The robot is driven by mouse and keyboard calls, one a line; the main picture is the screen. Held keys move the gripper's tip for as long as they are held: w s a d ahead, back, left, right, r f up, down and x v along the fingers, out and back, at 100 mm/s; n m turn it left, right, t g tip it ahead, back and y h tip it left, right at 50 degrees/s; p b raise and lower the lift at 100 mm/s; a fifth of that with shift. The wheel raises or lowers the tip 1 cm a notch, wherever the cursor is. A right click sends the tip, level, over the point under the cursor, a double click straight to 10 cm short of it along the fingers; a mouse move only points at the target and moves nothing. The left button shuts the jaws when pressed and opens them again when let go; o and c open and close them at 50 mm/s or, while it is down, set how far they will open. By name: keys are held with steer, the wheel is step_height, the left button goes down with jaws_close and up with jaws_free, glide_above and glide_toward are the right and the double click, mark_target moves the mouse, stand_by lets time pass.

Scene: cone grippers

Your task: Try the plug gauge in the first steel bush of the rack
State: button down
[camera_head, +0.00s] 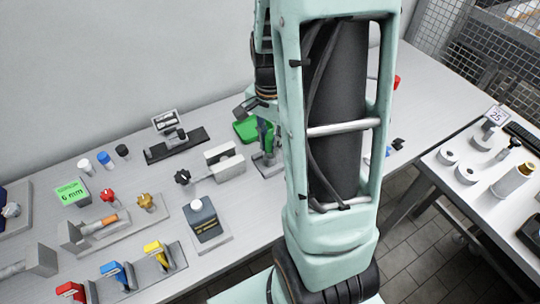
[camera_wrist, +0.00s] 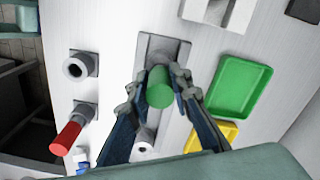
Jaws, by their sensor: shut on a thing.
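In the wrist view, my gripper (camera_wrist: 156,88) is shut on a green cylindrical handle (camera_wrist: 160,92), which I take to be the plug gauge. The handle is seen nearly end on, over a grey plate (camera_wrist: 170,44). The handle hides its far end, so I cannot tell whether it is in a bush or above one. A steel bush with a dark bore (camera_wrist: 145,138) shows just below the handle, between my fingers. In the head view, my gripper (camera_head: 264,142) is over a grey base beside the green tray (camera_head: 243,132), partly hidden by my arm.
In the wrist view, a holed grey block (camera_wrist: 79,66) and a red handle (camera_wrist: 66,138) by another block stand left. The green tray (camera_wrist: 240,86) and a yellow tray (camera_wrist: 212,135) lie right.

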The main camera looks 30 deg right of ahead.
mark_target(270, 137)
steer(key=shift+r, duration=0.2)
steer(key=shift+r+p, duration=1.55)
steer(key=shift+r, duration=0.1)
steer(key=shift+r, duration=0.2)
steer(key=shift+r+p, duration=2.2)
steer(key=shift+r, duration=0.3)
